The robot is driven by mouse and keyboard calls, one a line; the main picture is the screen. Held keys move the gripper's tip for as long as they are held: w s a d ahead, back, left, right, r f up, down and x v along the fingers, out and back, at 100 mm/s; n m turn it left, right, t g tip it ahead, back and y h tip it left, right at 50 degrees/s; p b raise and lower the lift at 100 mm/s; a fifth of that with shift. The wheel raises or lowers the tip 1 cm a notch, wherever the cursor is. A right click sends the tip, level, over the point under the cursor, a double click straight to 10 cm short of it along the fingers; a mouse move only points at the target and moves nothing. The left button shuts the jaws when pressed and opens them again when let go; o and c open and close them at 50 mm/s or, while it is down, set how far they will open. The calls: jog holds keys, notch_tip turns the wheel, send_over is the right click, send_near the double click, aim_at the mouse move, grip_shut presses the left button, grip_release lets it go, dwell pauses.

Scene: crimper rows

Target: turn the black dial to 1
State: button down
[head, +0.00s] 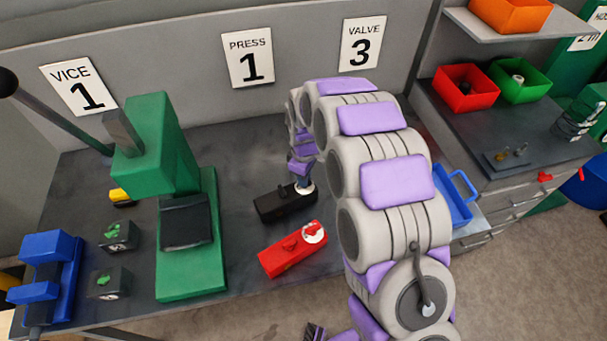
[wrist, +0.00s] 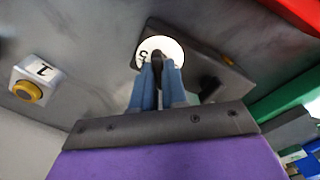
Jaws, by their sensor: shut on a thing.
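The black dial (wrist: 157,57) stands on a white round face on a black block (head: 282,205). The block lies on the grey bench behind a red block (head: 290,252). My gripper (head: 302,182) reaches down to the right end of the black block. In the wrist view the blue fingers of my gripper (wrist: 158,75) are shut on the dial, one on each side. A mark that looks like a 5 or S shows on the white face (wrist: 142,53) left of the dial. The rest of the face is hidden by the fingers, so the dial's setting cannot be read.
The red block carries its own red dial and white face. A green press (head: 190,230) stands to the left, with small dark boxes (head: 118,236) and a blue vice (head: 45,270) beyond it. In the wrist view a white box with a yellow button (wrist: 30,90) sits left.

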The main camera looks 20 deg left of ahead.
jog(key=shift+n+p, duration=0.5)
jog(key=shift+n, duration=1.2)
jog(key=shift+n+p, duration=0.4)
jog(key=shift+n, duration=1.3)
dwell(0.8)
jog(key=c, duration=1.2)
grip_release()
jog(key=shift+o, duration=0.2)
notch_tip(320, 180, up, 17)
jog(key=shift+p, duration=0.45)
jog(key=shift+o, duration=0.3)
jog(key=shift+r, duration=0.1)
